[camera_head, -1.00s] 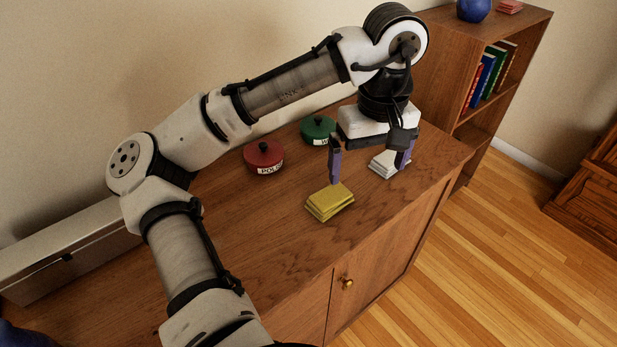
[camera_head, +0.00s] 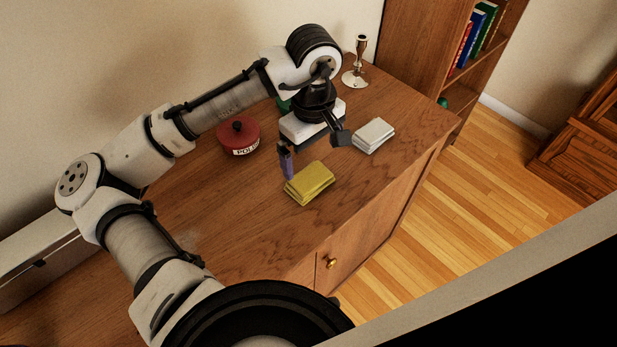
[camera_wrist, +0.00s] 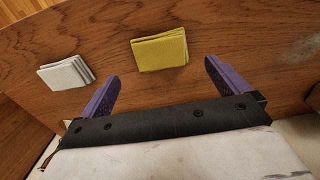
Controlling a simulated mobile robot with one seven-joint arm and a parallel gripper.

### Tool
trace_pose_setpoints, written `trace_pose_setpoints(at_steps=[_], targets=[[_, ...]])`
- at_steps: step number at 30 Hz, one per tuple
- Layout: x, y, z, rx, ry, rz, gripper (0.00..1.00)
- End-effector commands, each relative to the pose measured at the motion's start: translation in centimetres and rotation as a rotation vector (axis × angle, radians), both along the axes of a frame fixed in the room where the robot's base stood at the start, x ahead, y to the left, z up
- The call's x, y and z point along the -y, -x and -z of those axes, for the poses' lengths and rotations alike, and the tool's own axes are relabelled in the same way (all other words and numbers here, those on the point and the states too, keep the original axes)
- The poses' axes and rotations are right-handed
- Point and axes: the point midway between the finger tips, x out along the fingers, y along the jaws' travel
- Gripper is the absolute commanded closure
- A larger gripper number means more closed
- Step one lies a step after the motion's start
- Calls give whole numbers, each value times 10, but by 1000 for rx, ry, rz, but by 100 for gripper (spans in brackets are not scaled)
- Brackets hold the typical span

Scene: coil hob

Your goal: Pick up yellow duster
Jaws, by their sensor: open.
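The yellow duster (camera_head: 311,183) is a folded stack lying flat on the wooden cabinet top, near its front edge. It also shows in the wrist view (camera_wrist: 160,51), just beyond my fingertips and roughly between their lines. My gripper (camera_head: 312,152) is open and empty, pointing down behind the duster. One purple finger is by the duster's back left corner in the head view; the other is partly hidden and lies toward the white cloth. In the wrist view both purple fingers of my gripper (camera_wrist: 162,72) are spread wide. Their height above the wood is hard to tell.
A folded white cloth (camera_head: 373,135) lies right of the duster. A red lidded tin (camera_head: 238,138) stands to the left. A green tin (camera_head: 284,104) is mostly hidden behind my gripper. A candlestick (camera_head: 358,64) stands at the back. Bare wood lies left of the duster.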

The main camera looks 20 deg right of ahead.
Motion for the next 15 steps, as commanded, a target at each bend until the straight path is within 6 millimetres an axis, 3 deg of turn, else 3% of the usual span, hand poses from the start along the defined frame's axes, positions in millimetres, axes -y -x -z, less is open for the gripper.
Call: trace_pose_setpoints(at_steps=[3,11,15], targets=[[0,0,17,-2,0,1,0],[-1,-2,35,0,-1,0,0],[-4,-6,54,-2,-2,-1,0]])
